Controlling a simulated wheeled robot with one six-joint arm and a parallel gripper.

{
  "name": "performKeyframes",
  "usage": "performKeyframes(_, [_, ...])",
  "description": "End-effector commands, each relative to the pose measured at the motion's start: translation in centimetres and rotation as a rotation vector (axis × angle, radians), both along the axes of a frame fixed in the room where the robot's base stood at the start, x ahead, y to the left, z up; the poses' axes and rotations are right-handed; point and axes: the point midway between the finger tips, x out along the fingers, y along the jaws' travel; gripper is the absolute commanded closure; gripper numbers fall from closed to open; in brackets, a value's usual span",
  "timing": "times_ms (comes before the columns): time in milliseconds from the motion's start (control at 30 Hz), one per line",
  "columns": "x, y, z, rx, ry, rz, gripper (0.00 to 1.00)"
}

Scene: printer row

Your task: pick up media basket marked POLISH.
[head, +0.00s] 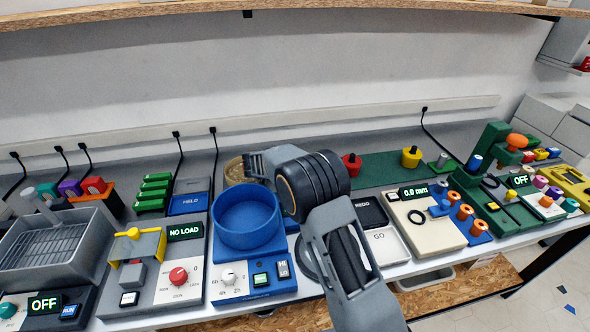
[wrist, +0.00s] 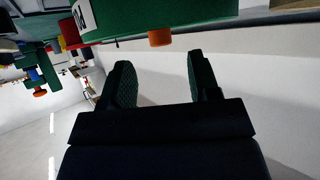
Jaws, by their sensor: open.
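I cannot read the word POLISH on anything in view. My gripper (head: 252,164) is above the middle of the bench, behind the blue bowl. In the wrist view my gripper (wrist: 158,60) has its two fingers apart, with only wall between them.
A blue round bowl (head: 246,222) stands on a blue timer unit. A grey NO LOAD unit (head: 150,270) is left of it. Green racks (head: 154,190), HOLD pad (head: 190,197) and red and yellow knobbed weights (head: 351,165) stand behind. A wooden shelf (head: 200,10) overhangs the bench.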

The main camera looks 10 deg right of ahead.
Motion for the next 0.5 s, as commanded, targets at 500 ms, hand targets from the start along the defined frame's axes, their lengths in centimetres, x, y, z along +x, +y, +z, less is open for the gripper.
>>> performKeyframes(500, [2.5, -2.3, -1.9, 0.001, -0.001, 0.002, 0.44])
